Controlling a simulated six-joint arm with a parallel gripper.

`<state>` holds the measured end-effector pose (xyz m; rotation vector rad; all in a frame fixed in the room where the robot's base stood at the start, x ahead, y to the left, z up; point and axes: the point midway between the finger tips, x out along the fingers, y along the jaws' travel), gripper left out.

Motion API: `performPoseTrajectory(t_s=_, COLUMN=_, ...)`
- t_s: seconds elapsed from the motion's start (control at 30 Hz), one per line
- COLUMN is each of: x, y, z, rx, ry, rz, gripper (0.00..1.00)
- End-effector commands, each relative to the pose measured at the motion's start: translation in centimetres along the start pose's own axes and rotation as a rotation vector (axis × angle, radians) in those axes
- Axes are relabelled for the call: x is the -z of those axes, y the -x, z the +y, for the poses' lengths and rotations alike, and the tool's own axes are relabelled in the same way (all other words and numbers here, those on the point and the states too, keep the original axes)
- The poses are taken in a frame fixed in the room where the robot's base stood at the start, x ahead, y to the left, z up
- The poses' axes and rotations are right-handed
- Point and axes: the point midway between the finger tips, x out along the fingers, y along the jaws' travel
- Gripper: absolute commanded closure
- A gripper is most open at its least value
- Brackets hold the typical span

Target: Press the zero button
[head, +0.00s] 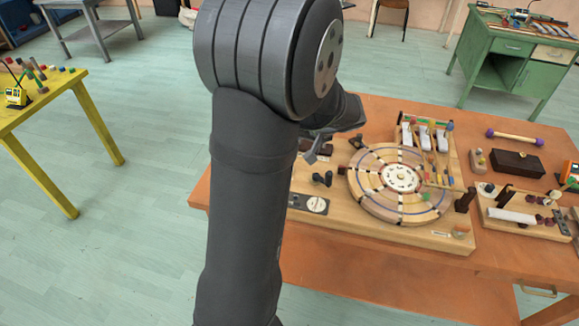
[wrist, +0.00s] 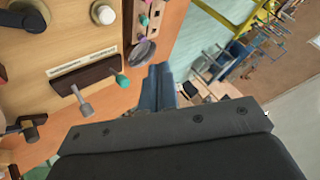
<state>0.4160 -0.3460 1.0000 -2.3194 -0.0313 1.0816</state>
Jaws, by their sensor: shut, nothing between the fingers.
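The wooden instrument board (head: 400,235) lies on the orange table and carries a large round segmented disc (head: 385,205). A grey plate with a pale round dial (head: 317,205) sits at its left end. I cannot tell for certain which part is the zero button. In the wrist view a pale round knob (wrist: 104,14) stands on a wooden surface, near a dark block (wrist: 85,78) with a grey peg and a teal-tipped peg. My gripper (wrist: 160,72) is shut and empty, above the wood near its edge. In the head view my gripper (head: 312,157) is small and partly hidden by my arm.
Blocks with coloured keys (head: 425,138) stand behind the disc. A purple-ended rod (head: 515,138), a dark box (head: 517,163) and a tray holding a white roll (head: 512,216) are at the right. A yellow table (head: 45,105) stands apart at left; floor lies between.

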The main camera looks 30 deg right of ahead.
Motion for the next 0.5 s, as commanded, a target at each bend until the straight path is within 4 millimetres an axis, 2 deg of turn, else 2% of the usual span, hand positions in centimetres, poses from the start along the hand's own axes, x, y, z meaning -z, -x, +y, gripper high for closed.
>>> performPoseTrajectory(t_s=0.5, x=-3.4, y=-4.5, z=3.3, rx=0.001, ry=-0.002, rz=-0.004, gripper=1.00)
